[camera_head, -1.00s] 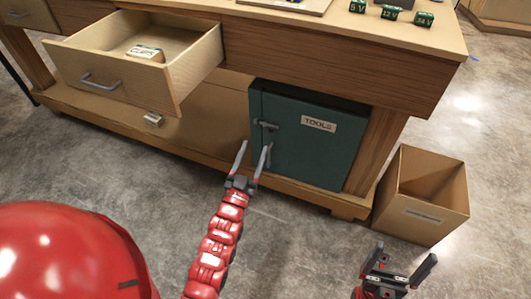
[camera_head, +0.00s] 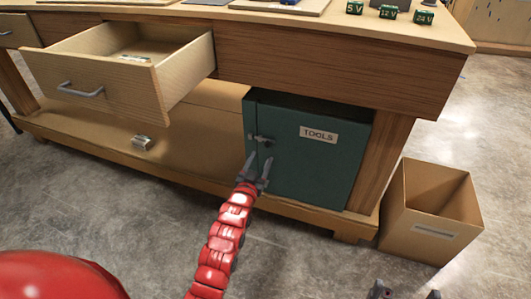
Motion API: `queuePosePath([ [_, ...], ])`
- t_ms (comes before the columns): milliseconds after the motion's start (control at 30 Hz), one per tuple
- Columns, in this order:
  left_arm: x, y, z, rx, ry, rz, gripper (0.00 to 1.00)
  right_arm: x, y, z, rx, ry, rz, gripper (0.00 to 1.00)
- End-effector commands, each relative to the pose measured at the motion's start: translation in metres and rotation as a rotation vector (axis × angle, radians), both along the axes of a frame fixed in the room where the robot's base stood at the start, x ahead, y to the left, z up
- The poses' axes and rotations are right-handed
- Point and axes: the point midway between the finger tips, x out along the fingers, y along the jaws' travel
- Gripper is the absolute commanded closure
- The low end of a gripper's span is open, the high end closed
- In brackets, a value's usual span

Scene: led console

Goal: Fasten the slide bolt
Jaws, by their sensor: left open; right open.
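The slide bolt (camera_head: 264,139) is a small grey metal fitting at the left edge of the door of the teal cabinet (camera_head: 315,165) labelled TOOLS. The door looks closed against the cabinet front. Whether the bolt's rod sits in its catch is too small to tell. My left gripper (camera_head: 260,158) is open just below the bolt, close to the door, with nothing between its fingers. It covers part of the door's left side. My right gripper (camera_head: 405,294) is open and empty at the bottom edge, partly cut off, well away from the cabinet.
An open wooden drawer (camera_head: 105,83) juts out at the upper left. A small metal piece (camera_head: 142,142) lies on the lower shelf. An open cardboard box (camera_head: 431,215) stands right of the cabinet. Several green voltage blocks sit on the bench top. The floor in front is clear.

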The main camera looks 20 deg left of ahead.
Motion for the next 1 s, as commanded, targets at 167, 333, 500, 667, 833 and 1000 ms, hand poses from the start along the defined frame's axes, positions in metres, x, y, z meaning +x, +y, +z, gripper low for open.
queuePosePath([
  [167, 0.033, 0.000, -0.002, -0.001, -0.001, 0.000, 0.42, -0.002, 0.000, -0.011, -0.015, -0.012, -0.001, 0.00],
  [333, 0.052, 0.001, -0.002, -0.001, 0.001, -0.001, 0.42, -0.003, 0.000, -0.015, -0.025, -0.019, -0.001, 0.00],
  [500, 0.059, 0.001, -0.001, -0.001, 0.001, 0.000, 0.42, -0.004, 0.000, -0.016, -0.028, -0.022, -0.001, 0.00],
  [667, 0.060, 0.001, 0.000, -0.001, 0.000, 0.000, 0.42, -0.004, 0.000, -0.015, -0.028, -0.022, -0.001, 0.00],
  [833, 0.059, 0.001, 0.000, -0.001, 0.000, 0.000, 0.56, -0.004, 0.000, -0.015, -0.028, -0.023, -0.001, 0.00],
  [1000, 0.059, 0.001, 0.000, -0.001, 0.000, 0.000, 0.87, -0.004, 0.000, -0.015, -0.028, -0.023, -0.001, 0.00],
])
